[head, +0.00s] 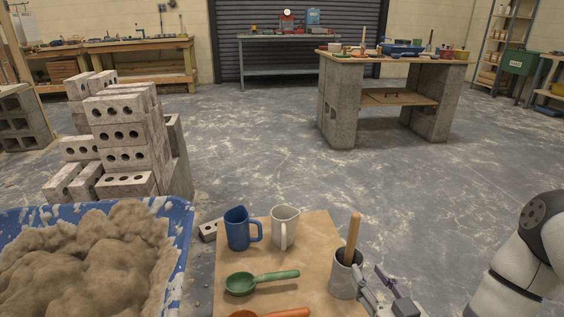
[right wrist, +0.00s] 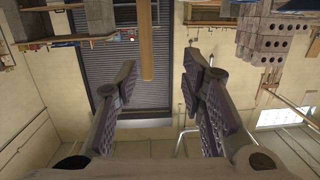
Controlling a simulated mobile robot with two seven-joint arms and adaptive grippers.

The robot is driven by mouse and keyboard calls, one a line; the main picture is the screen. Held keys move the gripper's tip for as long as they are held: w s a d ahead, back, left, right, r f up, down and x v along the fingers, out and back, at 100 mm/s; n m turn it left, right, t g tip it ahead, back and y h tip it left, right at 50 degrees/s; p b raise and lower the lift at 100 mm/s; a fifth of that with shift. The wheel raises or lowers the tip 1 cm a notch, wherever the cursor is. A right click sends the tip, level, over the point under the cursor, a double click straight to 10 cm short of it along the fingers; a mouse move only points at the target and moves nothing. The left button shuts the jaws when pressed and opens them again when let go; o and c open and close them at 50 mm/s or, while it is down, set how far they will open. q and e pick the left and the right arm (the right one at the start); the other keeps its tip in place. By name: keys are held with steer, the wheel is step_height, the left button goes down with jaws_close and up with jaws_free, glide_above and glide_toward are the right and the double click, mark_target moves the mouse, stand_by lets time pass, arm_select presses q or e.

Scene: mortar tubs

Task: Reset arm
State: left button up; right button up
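My right gripper (head: 369,272) is at the lower right in the head view, beside the grey cup (head: 344,276) that holds an upright wooden handle (head: 352,238). In the right wrist view its two fingers (right wrist: 157,66) are spread apart. A wooden shaft (right wrist: 147,42) shows between or beyond them, not visibly gripped. My right arm comes in from the right edge of the head view. My left gripper is not in view.
A wooden board (head: 325,240) carries a blue mug (head: 238,230), a white mug (head: 284,228), a green scoop (head: 259,281) and an orange one (head: 272,314). A blue tub (head: 180,222) of mortar stands left, before stacked bricks (head: 120,130). Floor beyond is open, up to a block-legged table (head: 340,105).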

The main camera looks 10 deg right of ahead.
steer(key=s+a+f+g+y+p, duration=0.1)
steer(key=s+a+f+g+p, duration=0.3)
steer(key=s, duration=0.5)
steer(key=s+a+f+g+y+p, duration=0.1)
steer(key=s+a+f+g+p, duration=0.1)
steer(key=s+a+g, duration=0.6)
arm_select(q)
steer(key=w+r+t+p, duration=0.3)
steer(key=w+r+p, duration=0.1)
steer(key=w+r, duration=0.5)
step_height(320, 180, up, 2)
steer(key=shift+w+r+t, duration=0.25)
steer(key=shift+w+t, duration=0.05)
arm_select(e)
steer(key=s+d+r+g, duration=0.1)
steer(key=s+d+g, duration=0.1)
steer(key=s, duration=0.6)
steer(key=s+d+r+g+h, duration=0.1)
steer(key=s+d+r+g, duration=0.1)
steer(key=s, duration=0.6)
steer(key=s+d+r+g+h, duration=0.1)
steer(key=s+d+r+g, duration=0.1)
steer(key=s, duration=0.6)
steer(key=shift+s+d+g, duration=0.15)
steer(key=shift+d+g, duration=0.4)
steer(key=shift+g, duration=0.05)
steer(key=shift+r, duration=0.1)
